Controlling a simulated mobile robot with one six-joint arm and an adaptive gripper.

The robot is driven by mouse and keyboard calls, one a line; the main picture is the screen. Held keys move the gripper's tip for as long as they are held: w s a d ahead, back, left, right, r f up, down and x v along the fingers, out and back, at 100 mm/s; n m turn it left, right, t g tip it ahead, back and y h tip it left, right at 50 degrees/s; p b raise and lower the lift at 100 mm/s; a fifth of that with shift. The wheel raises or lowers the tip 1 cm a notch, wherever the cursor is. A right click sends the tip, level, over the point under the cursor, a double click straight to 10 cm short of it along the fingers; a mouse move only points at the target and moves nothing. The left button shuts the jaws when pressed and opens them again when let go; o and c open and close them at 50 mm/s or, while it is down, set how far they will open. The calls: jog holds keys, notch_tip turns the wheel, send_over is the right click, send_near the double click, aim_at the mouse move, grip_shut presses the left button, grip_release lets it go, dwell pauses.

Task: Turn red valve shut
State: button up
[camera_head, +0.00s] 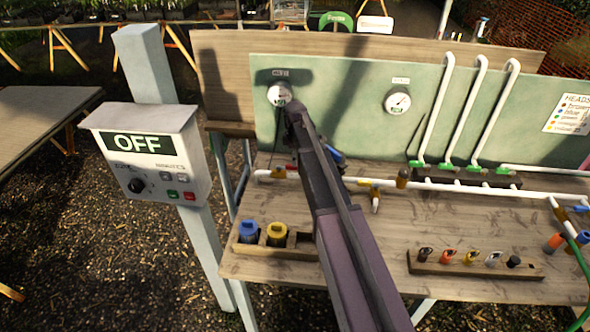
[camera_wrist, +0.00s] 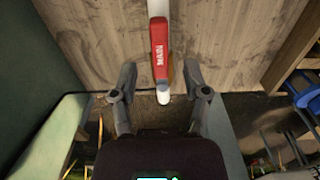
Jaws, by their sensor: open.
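The red valve handle (camera_wrist: 159,48), marked MAIN, shows at the top middle of the wrist view. It lies lengthwise along a white pipe (camera_wrist: 163,97), with a bit of brass-coloured body beside it. My gripper (camera_wrist: 160,82) is open and empty, with one finger on each side of the pipe's end, below the handle in the picture. The fingers look apart from the handle; the depth between them is hard to tell.
A green panel (camera_head: 340,105) with gauges stands behind. A control box marked OFF (camera_head: 150,165) is on a post at left.

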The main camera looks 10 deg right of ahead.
aim_at(290, 167)
jog(key=shift+f+b, duration=1.4)
jog(key=shift+f, duration=0.3)
grip_shut()
